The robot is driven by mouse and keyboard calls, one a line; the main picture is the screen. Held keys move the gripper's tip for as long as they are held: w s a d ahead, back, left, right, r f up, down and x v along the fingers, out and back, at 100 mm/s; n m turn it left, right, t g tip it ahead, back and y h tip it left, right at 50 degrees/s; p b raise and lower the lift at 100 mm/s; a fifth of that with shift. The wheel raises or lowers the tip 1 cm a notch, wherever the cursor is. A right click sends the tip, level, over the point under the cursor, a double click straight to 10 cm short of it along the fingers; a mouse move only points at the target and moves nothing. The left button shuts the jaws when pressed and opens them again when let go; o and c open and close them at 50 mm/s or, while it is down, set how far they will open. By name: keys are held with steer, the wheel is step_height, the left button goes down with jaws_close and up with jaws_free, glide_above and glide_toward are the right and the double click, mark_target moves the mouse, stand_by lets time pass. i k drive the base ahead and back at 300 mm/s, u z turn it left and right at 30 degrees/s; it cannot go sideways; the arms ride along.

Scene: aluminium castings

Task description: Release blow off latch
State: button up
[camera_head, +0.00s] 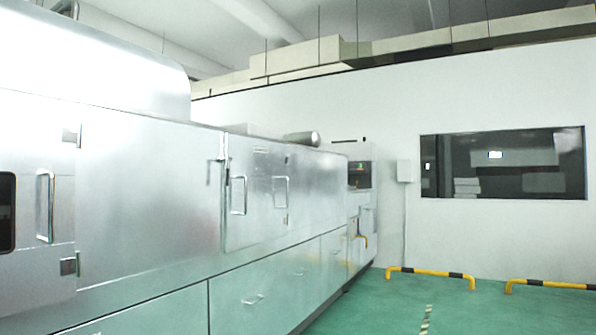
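A long silver metal machine (150,185) fills the left side and runs back toward the far wall. A door panel (262,205) on its front carries an upright bar handle (239,195) and a thin vertical fitting (226,165) at its left edge. A smaller fitting (280,192) sits on the door's right part. I cannot tell which of these, if any, is the blow off latch. The door panel looks shut. My gripper is not in view.
Another bar handle (45,208) and a dark window (6,212) are at the near left. Yellow-and-black floor barriers (430,273) (550,285) stand by the white wall (300,112) with a dark window (503,163). The green floor (385,310) is clear at lower right.

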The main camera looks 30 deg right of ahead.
mark_target(219, 159)
steer(key=z, duration=0.6)
steer(key=i, duration=2)
steer(key=u, duration=0.05)
